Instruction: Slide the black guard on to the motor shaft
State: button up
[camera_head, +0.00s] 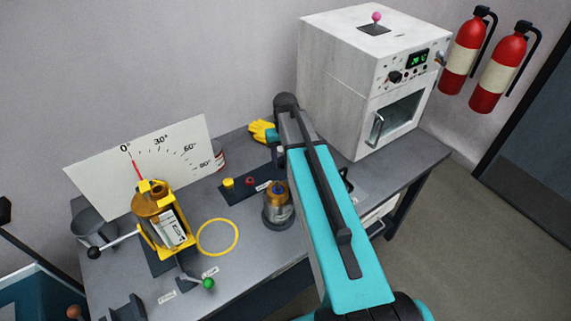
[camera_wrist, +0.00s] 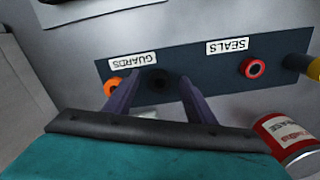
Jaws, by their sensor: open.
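In the wrist view a dark round piece, which looks like the black guard (camera_wrist: 154,86), sits on the dark board by the GUARDS label. It is hard to make out against the board. My gripper (camera_wrist: 159,79) is open, its two purple-grey fingers on either side of that piece, with a gap visible; whether they touch it I cannot tell. An orange ring (camera_wrist: 113,86) is just left of the left finger. In the head view a grey cylinder with a copper top and blue centre (camera_head: 277,207), possibly the motor, stands on the bench. My arm hides the guard there.
The board (camera_wrist: 215,72) also holds a red ring (camera_wrist: 252,68) and a yellow piece (camera_wrist: 314,68). A red grease can (camera_wrist: 285,140) stands close by at right. A yellow-framed fixture (camera_head: 162,222), yellow hoop (camera_head: 217,237) and white oven (camera_head: 345,70) stand on the bench.

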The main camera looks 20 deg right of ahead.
dwell(0.4)
jog(key=c, duration=1.1)
jog(key=shift+r, duration=0.1)
notch_tip(320, 180, up, 10)
jog(key=b, duration=0.2)
dwell(0.6)
jog(key=a+r+n+p, duration=0.7)
jog(key=a+r, duration=0.5)
jog(key=a, duration=0.2)
jog(key=shift+s+p, duration=0.25)
jog(key=shift+p, duration=0.25)
